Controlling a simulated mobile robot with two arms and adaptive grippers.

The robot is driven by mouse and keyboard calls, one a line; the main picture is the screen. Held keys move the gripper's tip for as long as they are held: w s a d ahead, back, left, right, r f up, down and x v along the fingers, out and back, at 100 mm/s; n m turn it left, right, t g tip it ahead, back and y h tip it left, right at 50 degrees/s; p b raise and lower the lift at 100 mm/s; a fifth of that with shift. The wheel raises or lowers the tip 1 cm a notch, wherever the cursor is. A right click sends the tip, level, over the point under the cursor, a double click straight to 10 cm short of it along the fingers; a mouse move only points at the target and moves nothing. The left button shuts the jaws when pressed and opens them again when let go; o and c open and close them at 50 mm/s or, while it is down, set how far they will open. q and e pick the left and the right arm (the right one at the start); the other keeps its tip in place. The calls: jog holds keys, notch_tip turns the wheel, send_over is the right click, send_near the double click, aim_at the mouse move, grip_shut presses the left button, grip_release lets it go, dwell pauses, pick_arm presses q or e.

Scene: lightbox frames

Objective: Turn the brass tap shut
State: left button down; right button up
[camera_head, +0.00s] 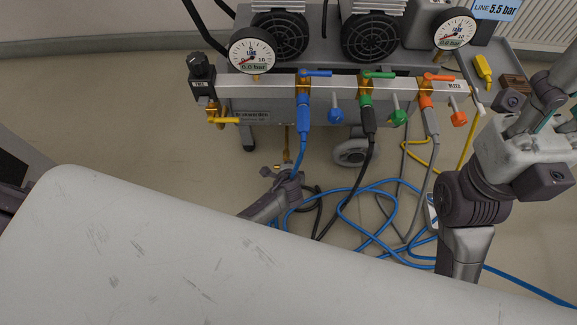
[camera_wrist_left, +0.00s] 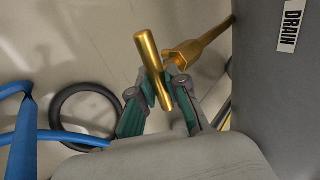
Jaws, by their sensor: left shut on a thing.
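The brass tap (camera_wrist_left: 190,52) sticks out of a dark grey housing beside a "DRAIN" label in the left wrist view. Its bar-shaped brass handle (camera_wrist_left: 148,62) stands across the end of the stem. My left gripper (camera_wrist_left: 163,88), with green pads, is shut on the handle, one finger on each side. In the head view, my left gripper (camera_head: 284,175) is low under the machine, small and partly behind the pale surface. Brass shows just above it. My right gripper (camera_head: 548,100) is at the right edge, away from the tap; its fingertips are not clear.
A manifold bar (camera_head: 340,88) carries blue, green, orange and yellow levers and hanging connectors. Blue hose (camera_head: 385,215) and other cables loop on the floor close to my left gripper. A caster (camera_head: 353,152) stands nearby. A pale, scratched surface (camera_head: 150,245) fills the foreground.

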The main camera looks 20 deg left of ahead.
dwell(0.3)
pick_arm(q)
jog(key=c, duration=1.4)
grip_release()
jog(key=shift+s, duration=0.1)
jog(key=v, duration=1.1)
jog(key=shift+s+d+r, duration=0.1)
jog(key=shift+s+r, duration=0.2)
